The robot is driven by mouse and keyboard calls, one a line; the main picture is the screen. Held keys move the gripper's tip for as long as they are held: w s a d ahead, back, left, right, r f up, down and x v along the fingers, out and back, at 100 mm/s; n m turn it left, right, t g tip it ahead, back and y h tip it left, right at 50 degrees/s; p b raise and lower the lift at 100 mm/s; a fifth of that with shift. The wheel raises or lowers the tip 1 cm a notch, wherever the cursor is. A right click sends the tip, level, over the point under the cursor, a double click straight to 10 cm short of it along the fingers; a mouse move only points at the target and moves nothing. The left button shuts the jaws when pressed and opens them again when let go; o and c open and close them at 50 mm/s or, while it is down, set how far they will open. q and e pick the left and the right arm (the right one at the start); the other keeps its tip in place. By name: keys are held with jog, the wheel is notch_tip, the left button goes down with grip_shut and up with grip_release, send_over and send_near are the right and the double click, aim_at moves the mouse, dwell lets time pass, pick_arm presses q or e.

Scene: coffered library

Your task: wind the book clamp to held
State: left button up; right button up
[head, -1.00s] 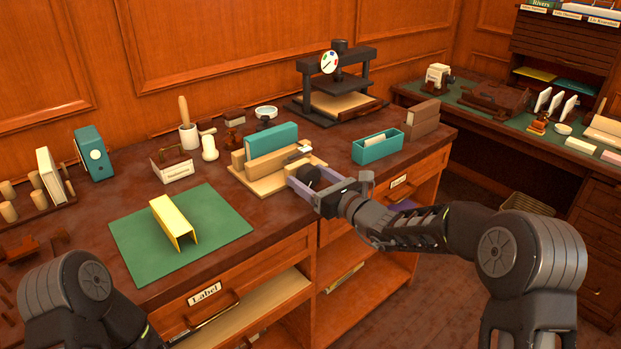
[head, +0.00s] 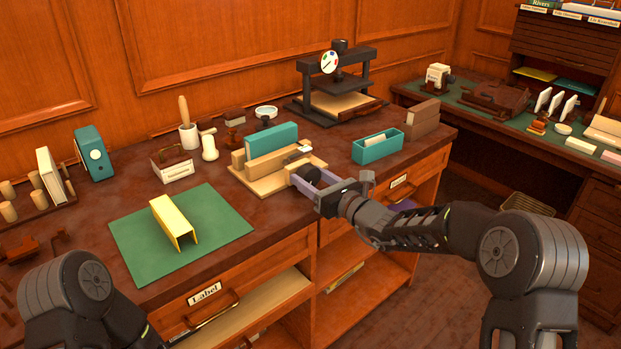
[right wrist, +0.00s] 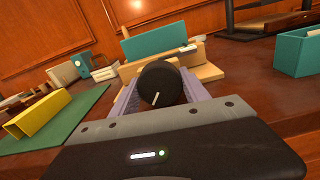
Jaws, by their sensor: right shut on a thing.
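The book clamp (head: 262,186) is a pale wooden base with upright wooden jaws on the dark desk. A teal book (head: 272,140) stands upright between the jaws, and it also shows in the right wrist view (right wrist: 155,44). The clamp's round black knob (right wrist: 160,84) faces me and bears a short white line slanting to the lower left. My right gripper (head: 308,178) is shut on the knob, with its lilac fingers on either side of it. My left arm is at the lower left, and its gripper is out of view.
A teal open box (head: 377,148) stands right of the clamp. A green mat (head: 215,208) with a yellow folded piece (head: 172,222) lies to the left. A black press (head: 338,85) stands behind. An open drawer (head: 250,310) juts out at the front.

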jog(key=m, duration=0.2)
jog(key=shift+m, duration=0.4)
jog(key=shift+m+p, duration=0.85)
jog(key=shift+m, duration=1.05)
jog(key=o, duration=1.4)
jog(key=shift+c, duration=0.2)
